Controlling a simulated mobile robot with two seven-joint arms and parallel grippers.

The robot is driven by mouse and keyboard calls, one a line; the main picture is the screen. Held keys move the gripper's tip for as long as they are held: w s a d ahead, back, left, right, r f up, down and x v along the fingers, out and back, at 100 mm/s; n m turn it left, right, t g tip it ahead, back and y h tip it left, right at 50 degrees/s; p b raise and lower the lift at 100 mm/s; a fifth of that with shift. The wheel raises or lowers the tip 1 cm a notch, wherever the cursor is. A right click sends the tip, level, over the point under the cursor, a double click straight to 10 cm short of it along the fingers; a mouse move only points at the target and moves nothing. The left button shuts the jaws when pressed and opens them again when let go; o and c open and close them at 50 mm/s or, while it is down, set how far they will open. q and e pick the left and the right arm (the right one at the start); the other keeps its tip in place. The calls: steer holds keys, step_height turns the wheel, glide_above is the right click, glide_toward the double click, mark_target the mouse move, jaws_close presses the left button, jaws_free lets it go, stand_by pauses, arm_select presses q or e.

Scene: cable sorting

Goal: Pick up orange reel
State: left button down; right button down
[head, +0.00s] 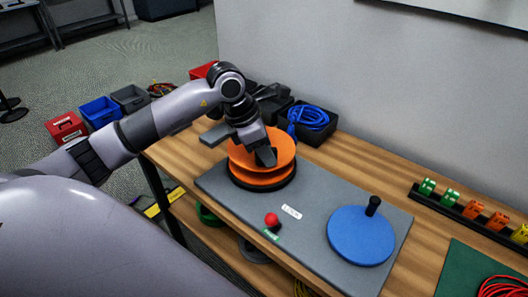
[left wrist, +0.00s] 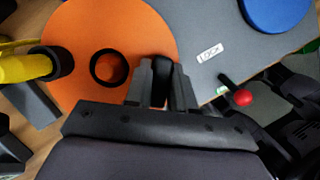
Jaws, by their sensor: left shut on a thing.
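The orange reel (head: 281,146) stands on a grey board (head: 312,208) on the wooden bench, over a dark round base. My left gripper (head: 266,157) reaches down onto it from the left. In the left wrist view the reel (left wrist: 75,40) is a broad orange disc with a black-rimmed hole. There my left gripper (left wrist: 161,85) is shut on a black upright piece at the reel's edge, which looks like its handle. The lower end of the grip is hidden. My right gripper is not in view.
A blue disc (head: 350,240) with a black knob lies at the board's right. A red ball knob (head: 271,219) and a LOCK label (head: 291,212) are at the front. A dark bin with blue cable (head: 309,117) stands behind. Colored connectors (head: 473,210) line the right.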

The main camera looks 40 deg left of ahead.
arm_select(q)
step_height(320, 180, up, 20)
steer(key=p, duration=0.1)
stand_by(0.5)
stand_by(0.5)
